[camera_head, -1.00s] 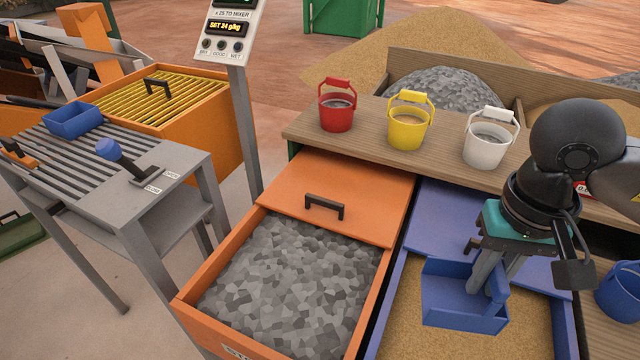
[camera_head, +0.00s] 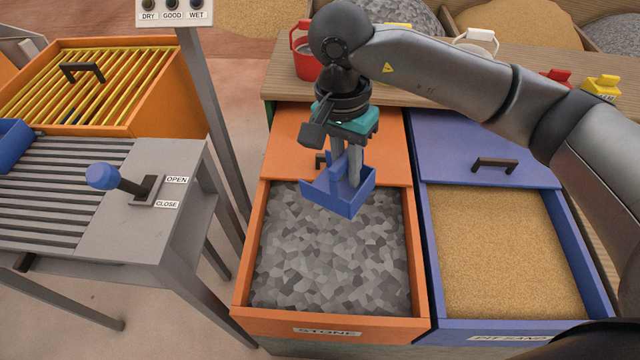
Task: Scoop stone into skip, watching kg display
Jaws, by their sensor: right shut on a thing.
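My right gripper (camera_head: 347,168) is shut on a blue scoop (camera_head: 352,203) and holds it over the far part of the stone drawer (camera_head: 333,326). The drawer is orange, pulled open and labelled STONE. Grey stone (camera_head: 330,255) fills it. No stone shows in the scoop, but its inside is partly hidden. I cannot tell whether the scoop touches the stone. A blue open box (camera_head: 12,145), perhaps the skip, is cut off at the left edge on the slatted grey stand. No kg display is in view. My left gripper is not in view.
The pit sand drawer (camera_head: 505,250) stands open on the right. A lever with a blue knob (camera_head: 103,177) is marked OPEN and CLOSE. A post carries a panel (camera_head: 172,12) reading DRY, GOOD, WET. A red bucket (camera_head: 306,62) and a white bucket (camera_head: 475,43) stand on the shelf.

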